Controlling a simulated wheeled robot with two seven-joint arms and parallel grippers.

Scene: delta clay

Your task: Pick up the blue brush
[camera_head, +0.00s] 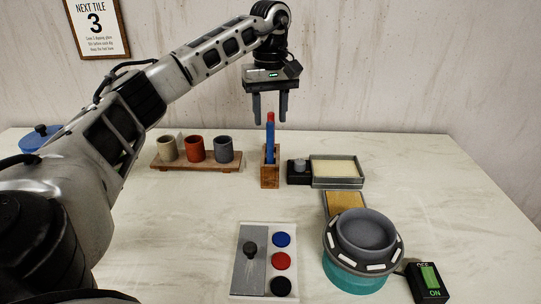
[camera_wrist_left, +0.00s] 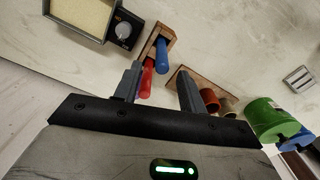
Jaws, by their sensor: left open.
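The blue brush (camera_head: 269,148) stands upright in a small wooden holder (camera_head: 270,178) near the back middle of the table. A red brush (camera_head: 271,117) stands in the same holder, its top showing just above the blue one. In the left wrist view the blue brush (camera_wrist_left: 161,52) and the red brush (camera_wrist_left: 147,78) lie side by side in the picture, in front of the fingers. My left gripper (camera_head: 270,117) is open and empty, pointing down above the holder, with its fingertips around the height of the brush tops. My right gripper is not in view.
A wooden rack (camera_head: 197,168) with three cups stands left of the holder. A knobbed black box (camera_head: 299,178) and a shallow tray (camera_head: 337,184) stand close on its right. A round bowl on a teal base (camera_head: 352,277) and a tile board (camera_head: 264,293) are nearer the front.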

